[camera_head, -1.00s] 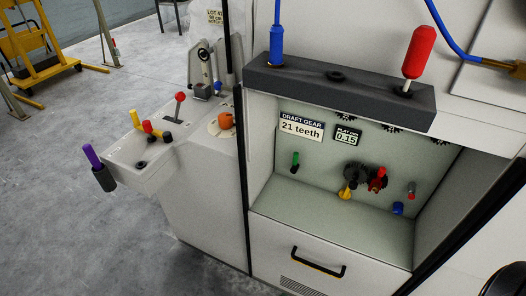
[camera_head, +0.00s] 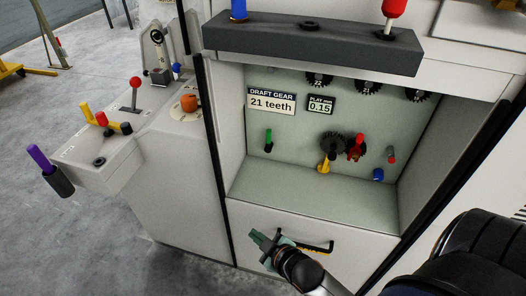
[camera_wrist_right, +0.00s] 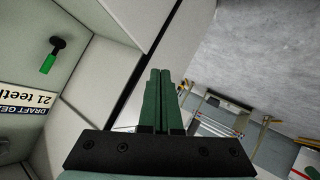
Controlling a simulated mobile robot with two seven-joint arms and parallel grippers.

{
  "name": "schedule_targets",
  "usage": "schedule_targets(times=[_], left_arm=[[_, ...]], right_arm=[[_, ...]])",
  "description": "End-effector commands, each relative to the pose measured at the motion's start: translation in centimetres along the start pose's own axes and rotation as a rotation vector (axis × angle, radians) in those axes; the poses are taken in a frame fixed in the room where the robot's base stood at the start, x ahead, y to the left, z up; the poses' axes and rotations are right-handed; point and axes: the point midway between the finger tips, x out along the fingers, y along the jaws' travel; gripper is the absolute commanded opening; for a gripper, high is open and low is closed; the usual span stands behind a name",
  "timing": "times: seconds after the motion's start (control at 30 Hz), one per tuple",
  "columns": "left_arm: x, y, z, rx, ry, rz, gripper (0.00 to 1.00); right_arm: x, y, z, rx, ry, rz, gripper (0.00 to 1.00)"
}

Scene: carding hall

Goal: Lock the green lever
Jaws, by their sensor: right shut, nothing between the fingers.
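The green lever (camera_head: 268,141) is a short green handle on the back wall of the machine's open recess, below the draft gear sign. In the head view it stands near upright. In the right wrist view the green lever (camera_wrist_right: 48,63) shows at the upper left with its dark round pivot. My right gripper (camera_head: 262,244) is in front of the drawer, below and apart from the lever. Its greenish fingers (camera_wrist_right: 161,95) are shut together with nothing between them. My left gripper is not in view.
Inside the recess are a yellow lever (camera_head: 323,167), a red lever (camera_head: 355,146) and a blue knob (camera_head: 378,174). A dark bar (camera_head: 310,45) juts out above the opening. The drawer handle (camera_head: 318,248) is beside my right gripper. A side console (camera_head: 100,160) with several levers stands left.

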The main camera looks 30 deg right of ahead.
Motion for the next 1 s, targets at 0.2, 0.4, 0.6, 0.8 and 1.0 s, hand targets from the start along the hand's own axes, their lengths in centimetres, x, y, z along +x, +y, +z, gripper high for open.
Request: schedule_targets(times=[0.2, 0.4, 0.6, 0.8, 1.0], left_arm=[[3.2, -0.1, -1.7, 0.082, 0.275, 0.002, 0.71], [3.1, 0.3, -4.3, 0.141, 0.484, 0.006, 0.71], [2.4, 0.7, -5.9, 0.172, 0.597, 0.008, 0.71], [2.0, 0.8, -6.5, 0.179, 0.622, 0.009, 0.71], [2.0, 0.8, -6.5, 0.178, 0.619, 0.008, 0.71]], right_arm=[[8.0, 7.5, -2.2, -0.436, 0.079, 0.292, 0.00], [10.3, 13.7, -5.2, -0.741, 0.045, 0.537, 0.00], [10.3, 17.1, -7.0, -0.893, -0.011, 0.670, 0.00], [10.0, 18.0, -7.6, -0.926, -0.027, 0.698, 0.00], [10.0, 17.9, -7.6, -0.925, -0.026, 0.696, 0.00]])
